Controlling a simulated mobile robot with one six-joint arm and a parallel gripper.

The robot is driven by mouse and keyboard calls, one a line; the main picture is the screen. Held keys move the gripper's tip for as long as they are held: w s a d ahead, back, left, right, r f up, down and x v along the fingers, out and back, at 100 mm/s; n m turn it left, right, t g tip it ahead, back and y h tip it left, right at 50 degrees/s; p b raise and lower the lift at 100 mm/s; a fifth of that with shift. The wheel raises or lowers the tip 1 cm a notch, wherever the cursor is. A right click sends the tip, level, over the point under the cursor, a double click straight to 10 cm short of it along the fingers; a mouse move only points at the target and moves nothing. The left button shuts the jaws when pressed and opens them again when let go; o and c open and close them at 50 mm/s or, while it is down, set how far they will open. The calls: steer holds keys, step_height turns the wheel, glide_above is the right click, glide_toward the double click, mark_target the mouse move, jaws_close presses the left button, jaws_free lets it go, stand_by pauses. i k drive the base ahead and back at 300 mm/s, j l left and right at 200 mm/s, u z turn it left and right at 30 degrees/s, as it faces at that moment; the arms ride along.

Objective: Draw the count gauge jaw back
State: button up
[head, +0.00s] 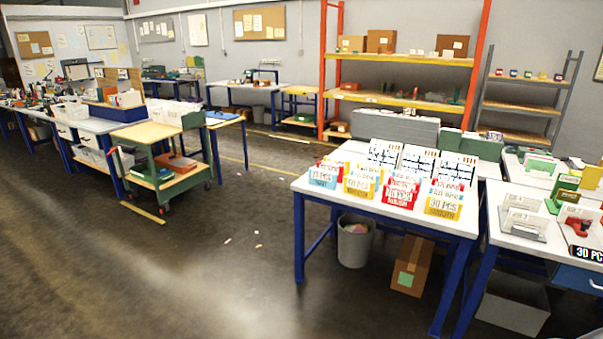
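My gripper is not in view. I cannot make out a count gauge or its jaw for certain. On the right bench (499,246) stand grey metal stands (522,218), a small red part (580,224) in front of pale plates, and green blocks (566,189). These are small, and the bench is cut off by the right edge. A dark sign (587,253) reading "30 PC" sits at the bench's front and is also cut off.
A white table (345,197) with blue legs holds rows of coloured "PCS" card stands (401,190). Under it are a grey bin (354,242) and a cardboard box (410,264). A green trolley (157,143) stands left. The floor (200,270) between is mostly clear, with a few scraps.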

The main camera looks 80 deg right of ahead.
mark_target(579, 226)
steer(key=z, duration=4.65)
